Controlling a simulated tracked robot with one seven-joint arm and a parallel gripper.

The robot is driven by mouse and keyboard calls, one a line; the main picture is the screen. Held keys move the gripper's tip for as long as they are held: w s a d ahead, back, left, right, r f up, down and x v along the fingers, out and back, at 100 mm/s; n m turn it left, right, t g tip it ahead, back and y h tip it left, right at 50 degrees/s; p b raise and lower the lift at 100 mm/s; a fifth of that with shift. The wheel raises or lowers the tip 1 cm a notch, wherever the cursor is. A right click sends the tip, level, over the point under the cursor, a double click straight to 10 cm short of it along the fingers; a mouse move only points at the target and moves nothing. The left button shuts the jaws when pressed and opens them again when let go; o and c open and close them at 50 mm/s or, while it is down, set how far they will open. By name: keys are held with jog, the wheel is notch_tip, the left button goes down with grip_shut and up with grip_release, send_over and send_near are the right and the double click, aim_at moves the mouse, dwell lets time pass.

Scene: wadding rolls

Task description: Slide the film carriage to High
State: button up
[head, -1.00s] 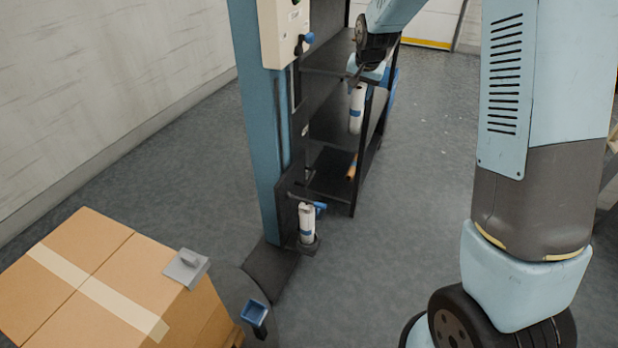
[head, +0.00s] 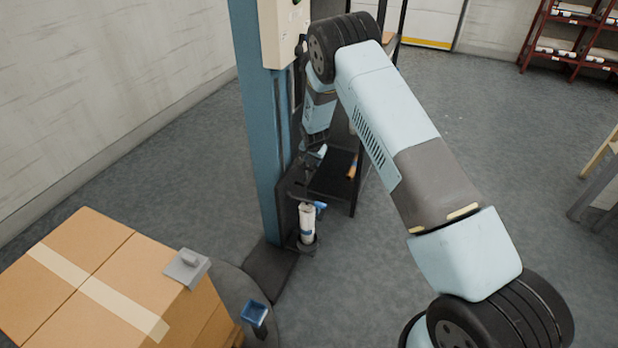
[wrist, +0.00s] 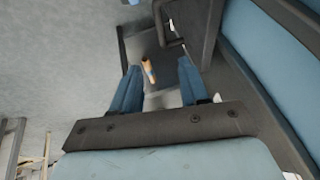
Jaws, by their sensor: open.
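The film carriage (head: 286,192) is a dark bracket low on the blue column (head: 258,130). It carries a white film roll (head: 307,222) standing upright, with a blue part at its top right. My gripper (head: 314,158) hangs down beside the column, just above the carriage, and partly hides it. In the wrist view my gripper (wrist: 157,74) has its two blue fingers apart with nothing held. A dark looped bar (wrist: 172,30) shows ahead of the fingers, apart from them; I cannot tell if it belongs to the carriage. No High mark is readable.
A pale control box (head: 281,35) sits high on the column. A black shelf rack (head: 332,187) stands right behind it, with an orange-brown roll (head: 352,166). A taped cardboard box (head: 90,275) stands front left.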

aim_at(310, 177)
jog(key=x, duration=1)
jog(key=s+x, duration=0.1)
jog(key=x, duration=0.5)
jog(key=shift+a+f, duration=0.2)
jog(key=shift+a, duration=0.15)
jog(key=shift+c, duration=0.2)
grip_shut()
